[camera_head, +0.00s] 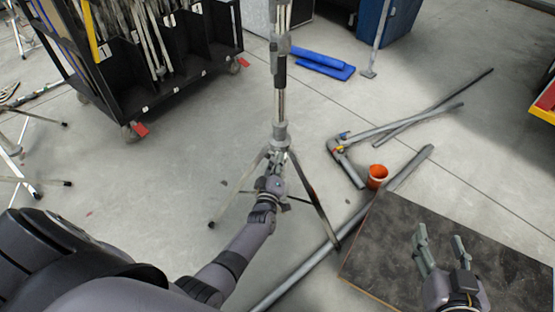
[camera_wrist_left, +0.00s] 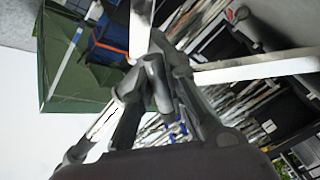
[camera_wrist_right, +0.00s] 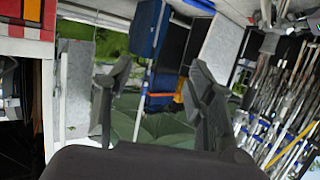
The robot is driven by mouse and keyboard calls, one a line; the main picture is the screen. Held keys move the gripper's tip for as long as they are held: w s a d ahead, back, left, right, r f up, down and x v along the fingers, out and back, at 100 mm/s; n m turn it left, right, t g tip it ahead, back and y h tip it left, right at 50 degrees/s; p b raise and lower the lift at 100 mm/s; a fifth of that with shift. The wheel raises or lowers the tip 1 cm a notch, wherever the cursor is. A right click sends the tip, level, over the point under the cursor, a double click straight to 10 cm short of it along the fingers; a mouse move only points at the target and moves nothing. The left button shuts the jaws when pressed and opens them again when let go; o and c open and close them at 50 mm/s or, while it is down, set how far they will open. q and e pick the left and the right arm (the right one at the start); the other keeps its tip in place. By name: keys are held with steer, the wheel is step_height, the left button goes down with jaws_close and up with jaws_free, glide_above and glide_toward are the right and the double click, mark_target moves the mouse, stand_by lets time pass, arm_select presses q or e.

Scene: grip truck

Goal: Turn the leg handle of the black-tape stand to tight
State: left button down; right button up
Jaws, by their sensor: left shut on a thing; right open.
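The silver stand (camera_head: 280,105) stands upright on the floor in the middle of the head view, its legs spread. A band of black tape (camera_head: 280,72) wraps its column. My left gripper (camera_head: 275,172) is at the leg joint low on the column and covers most of it, so the leg handle is hard to make out. In the left wrist view the left fingers (camera_wrist_left: 150,75) are closed around a grey part of the stand, beside its metal tubes. My right gripper (camera_head: 440,240) is open and empty above a dark board; its spread fingers (camera_wrist_right: 155,95) show in the right wrist view.
A black wheeled cart (camera_head: 150,92) with stands is at the back left. Grey pipes (camera_head: 405,122) and an orange cup (camera_head: 377,176) lie right of the stand. The dark board (camera_head: 385,240) is at the lower right. Blue pads (camera_head: 325,64) lie behind.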

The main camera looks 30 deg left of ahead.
arm_select(q)
steer(key=m, duration=0.4)
steer(key=shift+a+f+p, duration=0.1)
steer(key=shift+a+p, duration=0.05)
steer(key=shift+p, duration=0.25)
steer(key=shift+a+f+m, duration=0.1)
steer(key=shift+m, duration=2.3)
arm_select(e)
steer(key=s+d+f+g+h, duration=0.1)
steer(key=s+d+f+g, duration=0.1)
steer(key=s+f+g, duration=0.1)
steer(key=shift+s+f+g, duration=0.4)
steer(key=shift+s+f, duration=0.15)
steer(key=shift+f, duration=0.7)
arm_select(q)
steer(key=c, duration=1.6)
jaws_free()
steer(key=shift+p, duration=0.3)
arm_select(e)
steer(key=shift+s, duration=0.1)
arm_select(q)
steer(key=shift+s, duration=0.15)
arm_select(e)
steer(key=shift+f, duration=0.1)
arm_select(q)
steer(key=v, duration=1.2)
